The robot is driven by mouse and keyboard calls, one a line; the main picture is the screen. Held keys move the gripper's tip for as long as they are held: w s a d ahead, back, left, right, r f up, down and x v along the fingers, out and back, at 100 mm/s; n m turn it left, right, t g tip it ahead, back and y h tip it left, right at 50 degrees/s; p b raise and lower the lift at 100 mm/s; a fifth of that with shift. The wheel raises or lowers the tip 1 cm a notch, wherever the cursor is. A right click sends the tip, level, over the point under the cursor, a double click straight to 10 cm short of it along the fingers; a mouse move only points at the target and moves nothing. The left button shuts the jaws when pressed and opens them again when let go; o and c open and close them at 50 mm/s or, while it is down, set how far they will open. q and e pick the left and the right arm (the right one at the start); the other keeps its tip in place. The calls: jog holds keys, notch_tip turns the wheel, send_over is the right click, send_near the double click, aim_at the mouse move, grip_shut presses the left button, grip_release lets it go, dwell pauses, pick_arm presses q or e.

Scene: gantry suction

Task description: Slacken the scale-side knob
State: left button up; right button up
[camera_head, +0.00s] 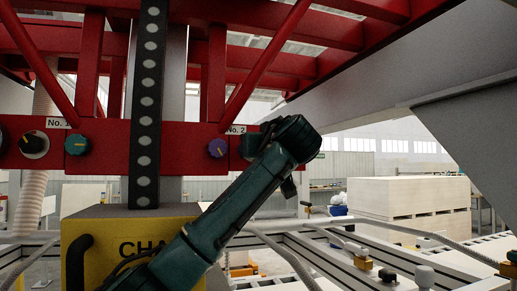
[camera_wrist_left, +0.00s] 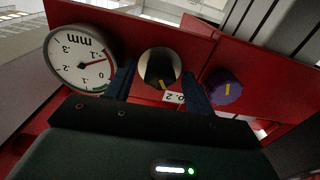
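A black knob (camera_wrist_left: 160,68) with a yellow mark and a pale face behind it sits on the red beam, between a white dial gauge (camera_wrist_left: 82,60) and a purple knob (camera_wrist_left: 226,86) in the left wrist view. The gauge is marked in mm and has a red needle. My left gripper (camera_wrist_left: 158,75) is open, with one finger on each side of the black knob; whether either touches it I cannot tell. In the head view my left gripper (camera_head: 250,146) is at the beam, just right of the purple knob (camera_head: 217,148), and hides the black knob and gauge.
A No. 1 label (camera_head: 58,123), another black knob (camera_head: 33,144) and a green knob (camera_head: 77,144) are on the beam at left. A yellow box (camera_head: 110,225) stands below a black perforated strip (camera_head: 146,100). Metal rails (camera_head: 340,262) run along the lower right.

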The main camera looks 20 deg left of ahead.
pick_arm(q)
jog(key=c, duration=0.9)
jog(key=shift+o, duration=0.2)
jog(key=shift+n, duration=0.4)
pick_arm(e)
jog(key=shift+f, duration=0.15)
pick_arm(q)
jog(key=shift+n+b, duration=0.7)
jog(key=shift+n, duration=2.5)
pick_arm(e)
jog(key=shift+a, duration=0.1)
pick_arm(q)
jog(key=o, duration=1)
